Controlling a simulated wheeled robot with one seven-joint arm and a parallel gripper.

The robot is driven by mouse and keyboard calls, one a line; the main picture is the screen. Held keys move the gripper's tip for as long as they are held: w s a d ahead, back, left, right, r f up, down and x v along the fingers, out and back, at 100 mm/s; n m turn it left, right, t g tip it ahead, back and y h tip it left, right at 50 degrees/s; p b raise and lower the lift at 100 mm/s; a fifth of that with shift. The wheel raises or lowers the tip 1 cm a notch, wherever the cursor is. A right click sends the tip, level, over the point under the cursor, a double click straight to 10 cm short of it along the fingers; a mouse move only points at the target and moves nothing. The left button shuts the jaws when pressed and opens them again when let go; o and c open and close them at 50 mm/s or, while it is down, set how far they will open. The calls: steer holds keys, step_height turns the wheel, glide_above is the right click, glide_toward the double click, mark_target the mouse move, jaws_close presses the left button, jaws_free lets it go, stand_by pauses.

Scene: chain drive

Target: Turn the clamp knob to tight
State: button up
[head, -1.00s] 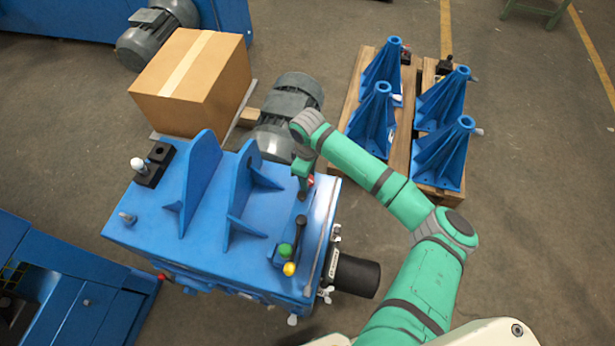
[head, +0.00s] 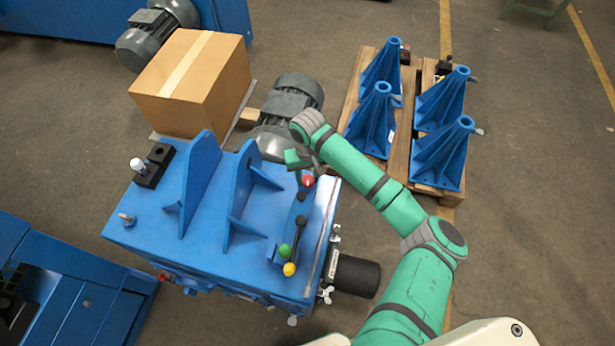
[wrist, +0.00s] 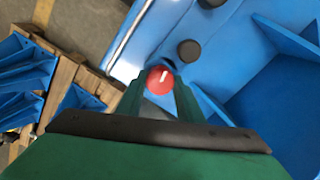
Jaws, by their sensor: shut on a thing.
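The red round knob (head: 308,181) stands near the right end of the blue machine top, beside the grey strip. In the wrist view the red knob (wrist: 159,80) has a short white mark on its face and sits between the two green fingers. My gripper (wrist: 160,92) is shut on it, one finger on each side. In the head view my green gripper (head: 303,170) is at the knob, partly hidden by my wrist. No tight or loose label can be read.
Levers with a green ball (head: 284,250) and a yellow ball (head: 289,269) stand in front of the knob. Blue upright plates (head: 238,195) rise to its left. A grey motor (head: 290,105) lies behind. Pallets with blue brackets (head: 440,155) are at the right.

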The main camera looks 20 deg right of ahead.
mark_target(308, 179)
steer(key=shift+m, duration=1.2)
steer(key=o, duration=1.1)
steer(key=shift+c, duration=0.2)
step_height(308, 179, up, 11)
steer(key=shift+d+f, duration=0.1)
steer(key=shift+f, duration=0.05)
